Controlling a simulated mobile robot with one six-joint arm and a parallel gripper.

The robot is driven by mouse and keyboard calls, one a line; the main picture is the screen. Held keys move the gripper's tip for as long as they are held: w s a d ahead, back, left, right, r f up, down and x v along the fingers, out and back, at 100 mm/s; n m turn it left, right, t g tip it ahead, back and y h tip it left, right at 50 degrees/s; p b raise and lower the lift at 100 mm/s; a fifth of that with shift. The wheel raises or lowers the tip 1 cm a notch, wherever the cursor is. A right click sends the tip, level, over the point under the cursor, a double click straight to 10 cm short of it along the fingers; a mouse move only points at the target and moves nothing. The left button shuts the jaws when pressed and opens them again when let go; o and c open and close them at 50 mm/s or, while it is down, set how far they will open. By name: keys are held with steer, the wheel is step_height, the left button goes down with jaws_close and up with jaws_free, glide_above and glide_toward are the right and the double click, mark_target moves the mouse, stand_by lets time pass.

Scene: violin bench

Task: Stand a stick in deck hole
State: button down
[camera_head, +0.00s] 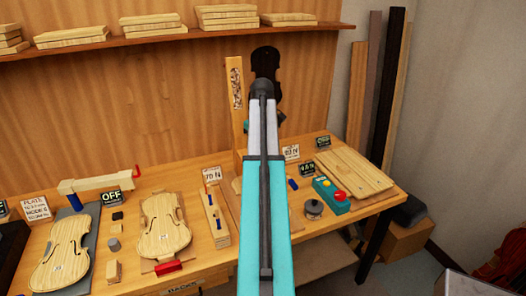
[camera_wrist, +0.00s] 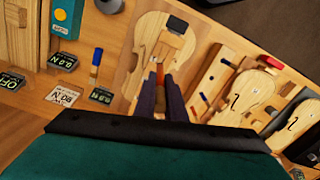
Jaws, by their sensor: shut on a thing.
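In the wrist view my gripper (camera_wrist: 161,82) points down and away, its two dark fingers close together. A thin orange-brown piece (camera_wrist: 160,72) shows between the fingertips; it looks like the stick, but its lower end is hidden. Just beyond lies a pale violin-shaped wooden plate (camera_wrist: 150,32) with a tan block and a dark-capped piece on it. I cannot make out a deck hole, nor tell whether the stick touches anything. In the head view my arm covers the middle of the bench and hides my fingertips and the held piece.
Violin plates (camera_head: 165,225) and (camera_head: 65,250) lie at left on the bench (camera_head: 210,265). A wooden plane-like block (camera_head: 215,217) stands left of my arm. At right are a teal control box (camera_head: 331,194), a grey spool (camera_head: 313,209), small signs and a pale board (camera_head: 352,172).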

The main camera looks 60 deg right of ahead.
steer(key=shift+f+b, duration=0.3)
steer(key=shift+f, duration=0.75)
steer(key=shift+p, duration=0.55)
stand_by(1.5)
steer(key=shift+f+b, duration=1.35)
steer(key=shift+f, duration=2.4)
stand_by(1.2)
